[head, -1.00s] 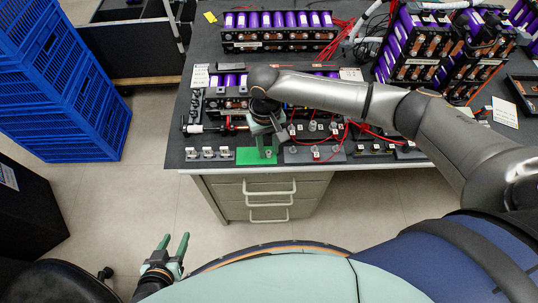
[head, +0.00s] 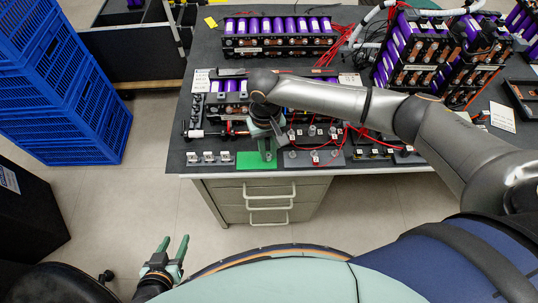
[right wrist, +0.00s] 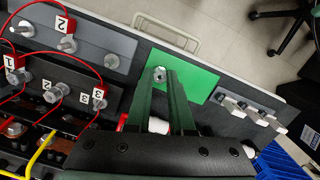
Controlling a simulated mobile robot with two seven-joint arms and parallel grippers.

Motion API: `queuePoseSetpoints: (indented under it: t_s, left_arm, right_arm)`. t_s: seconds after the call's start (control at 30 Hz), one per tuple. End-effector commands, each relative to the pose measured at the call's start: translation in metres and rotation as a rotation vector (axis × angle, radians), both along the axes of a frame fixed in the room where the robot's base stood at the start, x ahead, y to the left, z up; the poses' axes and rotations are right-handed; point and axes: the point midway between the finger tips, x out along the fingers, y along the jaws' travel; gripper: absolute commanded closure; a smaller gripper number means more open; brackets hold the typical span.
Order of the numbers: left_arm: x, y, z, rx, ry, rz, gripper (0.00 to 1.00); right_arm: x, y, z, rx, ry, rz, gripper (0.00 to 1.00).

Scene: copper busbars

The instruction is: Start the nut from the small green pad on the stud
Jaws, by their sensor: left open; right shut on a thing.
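The small green pad (head: 247,161) lies near the table's front edge; it also shows in the right wrist view (right wrist: 196,76). My right gripper (head: 266,157) is over the pad, pointing down. In the right wrist view its fingers (right wrist: 159,77) are shut on a small metal nut (right wrist: 159,73), which shows between the tips. I cannot tell whether the nut touches the pad. Several studs stand beside the pad, such as a stud (right wrist: 68,44) by a "2" label on a grey plate; which stud is meant is unclear. My left gripper (head: 173,250) is open and empty over the floor.
A row of small grey-white clips (head: 208,157) sits left of the pad. Red wires (head: 349,130) run among the studs and labels. Battery modules with purple cells (head: 278,36) stand behind. Blue crates (head: 60,80) are stacked left of the table.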

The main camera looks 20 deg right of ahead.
Motion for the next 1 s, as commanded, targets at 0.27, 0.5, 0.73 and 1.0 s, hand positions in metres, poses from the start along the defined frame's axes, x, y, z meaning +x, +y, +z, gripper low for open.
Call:
queuePoseSetpoints:
  t_s: [0.27, 0.5, 0.73, 1.0]
  left_arm:
    - [0.000, 0.000, 0.035, 0.000, 0.000, 0.000, 0.50]
    - [0.000, 0.000, 0.054, 0.000, 0.000, 0.000, 0.50]
    - [0.000, 0.000, 0.052, 0.000, 0.000, 0.000, 0.50]
    - [0.000, 0.000, 0.039, 0.000, 0.000, 0.000, 0.50]
  right_arm:
    - [0.000, 0.000, 0.028, 0.001, 0.001, -0.001, 1.00]
    - [0.000, 0.000, 0.043, 0.000, 0.001, 0.000, 1.00]
    - [0.000, 0.000, 0.041, 0.000, 0.000, 0.000, 1.00]
    - [0.027, -0.039, 0.047, -0.010, -0.002, -0.041, 1.00]
